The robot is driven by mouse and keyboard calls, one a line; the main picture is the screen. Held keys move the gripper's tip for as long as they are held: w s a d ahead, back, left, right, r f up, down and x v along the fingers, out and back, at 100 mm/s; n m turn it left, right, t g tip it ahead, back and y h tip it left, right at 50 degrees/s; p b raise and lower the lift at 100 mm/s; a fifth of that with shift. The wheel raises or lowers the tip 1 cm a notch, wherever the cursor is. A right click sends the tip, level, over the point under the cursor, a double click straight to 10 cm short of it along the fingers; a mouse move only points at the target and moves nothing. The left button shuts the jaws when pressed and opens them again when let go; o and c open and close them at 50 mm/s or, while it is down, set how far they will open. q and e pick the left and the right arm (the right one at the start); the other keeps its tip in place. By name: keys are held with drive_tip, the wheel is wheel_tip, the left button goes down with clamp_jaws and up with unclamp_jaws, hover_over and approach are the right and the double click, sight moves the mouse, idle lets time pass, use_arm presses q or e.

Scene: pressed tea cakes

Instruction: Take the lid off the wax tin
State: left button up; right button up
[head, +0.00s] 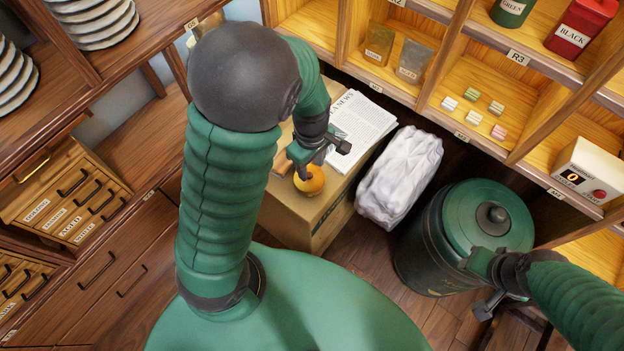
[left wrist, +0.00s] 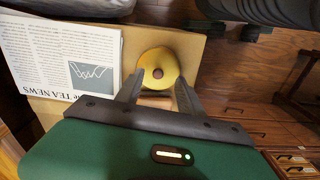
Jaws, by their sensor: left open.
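The wax tin (head: 312,183) is a round yellow-orange tin on the cardboard box. In the left wrist view the tin (left wrist: 159,61) shows from above, with a dark round knob (left wrist: 158,72) at the middle of its lid. The lid looks to be on the tin. My left gripper (head: 318,158) is over the tin and partly hides it in the head view. In the left wrist view its fingers (left wrist: 157,85) are apart with nothing between them, pointing at the tin. My right gripper (head: 487,290) is beside the green bin, and its jaws are too unclear to read.
A newspaper (head: 362,125) lies on the cardboard box (head: 318,218) beside the tin. A white wrapped bundle (head: 400,175) and a lidded green bin (head: 465,215) stand to the right. Shelves (head: 508,95) stand behind, with drawers (head: 75,195) at left.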

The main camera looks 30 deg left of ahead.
sight(309, 174)
use_arm(q)
drive_tip(key=f, duration=0.1)
drive_tip(key=f+b, duration=0.1)
drive_tip(key=f, duration=0.1)
drive_tip(key=a+f, duration=0.1)
drive_tip(key=f, duration=0.1)
drive_tip(key=shift+w+b, duration=0.15)
drive_tip(key=shift+b, duration=0.25)
drive_tip(key=shift+w+a+f, duration=0.1)
drive_tip(key=shift+a, duration=0.2)
drive_tip(key=shift+d+r, duration=0.2)
drive_tip(key=shift+d, duration=0.25)
drive_tip(key=c, duration=0.6)
drive_tip(key=shift+d, duration=0.15)
clamp_jaws()
drive_tip(key=shift+a, duration=0.3)
use_arm(e)
drive_tip(key=shift+a+f, duration=0.45)
drive_tip(key=shift+f, duration=0.4)
